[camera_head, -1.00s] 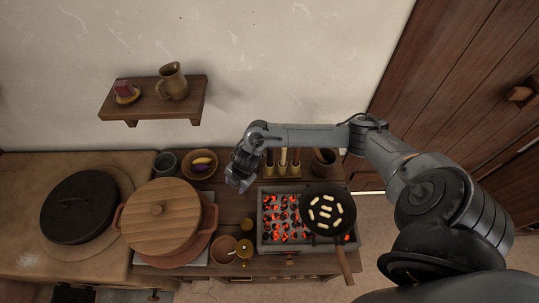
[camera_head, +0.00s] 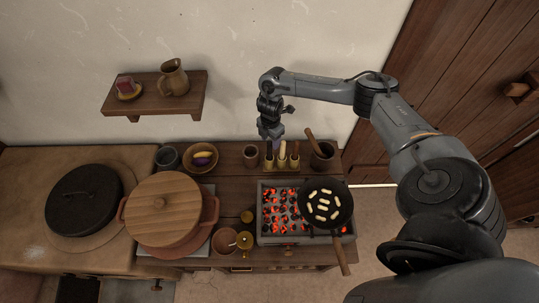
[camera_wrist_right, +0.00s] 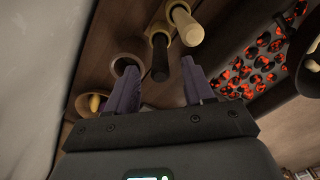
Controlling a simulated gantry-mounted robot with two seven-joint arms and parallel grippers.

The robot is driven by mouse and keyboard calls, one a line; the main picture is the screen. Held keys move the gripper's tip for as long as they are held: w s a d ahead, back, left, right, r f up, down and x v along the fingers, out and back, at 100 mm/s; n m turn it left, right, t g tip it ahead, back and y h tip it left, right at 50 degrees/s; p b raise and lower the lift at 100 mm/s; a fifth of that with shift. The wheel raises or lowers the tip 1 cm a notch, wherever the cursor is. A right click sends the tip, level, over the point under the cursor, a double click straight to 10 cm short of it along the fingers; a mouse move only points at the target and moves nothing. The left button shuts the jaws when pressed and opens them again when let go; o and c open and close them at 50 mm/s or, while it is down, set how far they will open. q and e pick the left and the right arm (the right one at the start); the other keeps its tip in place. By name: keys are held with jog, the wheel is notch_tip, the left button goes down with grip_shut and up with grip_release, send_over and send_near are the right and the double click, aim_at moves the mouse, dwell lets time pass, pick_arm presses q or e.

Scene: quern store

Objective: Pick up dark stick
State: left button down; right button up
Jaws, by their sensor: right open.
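The dark stick (camera_head: 269,150) stands in the leftmost cup of a wooden holder (camera_head: 282,165) at the back of the counter, beside paler sticks. In the right wrist view the dark stick (camera_wrist_right: 160,58) shows its black end, with a pale stick (camera_wrist_right: 186,24) above it. My right gripper (camera_head: 271,133) is just above the holder, pointing down. In the wrist view my right gripper (camera_wrist_right: 160,88) is open, its two purple fingers spread on either side of the line of the dark stick, with nothing held. My left gripper is out of view.
A charcoal grill (camera_head: 262,230) with glowing coals and a black pan (camera_head: 344,213) stands in front of the holder. A small cup (camera_head: 250,156) is left of it; a dark pot (camera_head: 322,158) with a stick in it is right. A lidded pot (camera_head: 163,212) stands further left.

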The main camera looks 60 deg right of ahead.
aim_at(269, 147)
jog(key=shift+w+a+f+b, duration=0.1)
jog(key=shift+f+b, duration=0.05)
jog(key=shift+f, duration=1.1)
jog(key=shift+a+f+b, duration=0.1)
jog(key=shift+f+b, duration=0.05)
jog(key=shift+f, duration=1.1)
jog(key=shift+c, duration=0.4)
grip_shut()
